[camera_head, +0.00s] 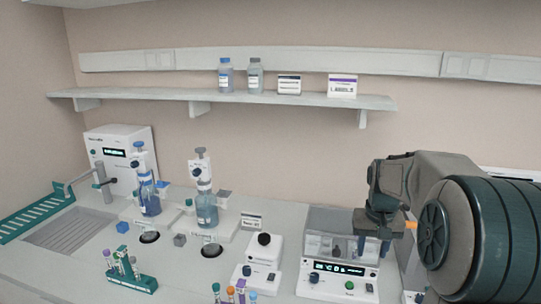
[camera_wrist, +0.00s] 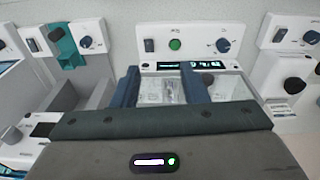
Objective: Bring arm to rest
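My arm (camera_head: 430,195) reaches in from the right in the head view, bent, with the wrist pointing down. My gripper (camera_head: 373,246) hangs over the right part of a white bench device (camera_head: 340,278) with a clear lid and a lit display. In the wrist view my gripper (camera_wrist: 162,82) has two blue fingers spread apart with nothing between them. Through the gap I see the clear part of the same device (camera_wrist: 190,62). I cannot tell whether the fingertips touch the lid.
A smaller white device (camera_head: 262,262) stands left of it. Two bottle dispensers, one blue (camera_head: 207,208), stand further left. A green tube rack (camera_head: 132,277) and loose capped tubes (camera_head: 240,291) are at the front. A wall shelf (camera_head: 235,97) holds bottles and boxes.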

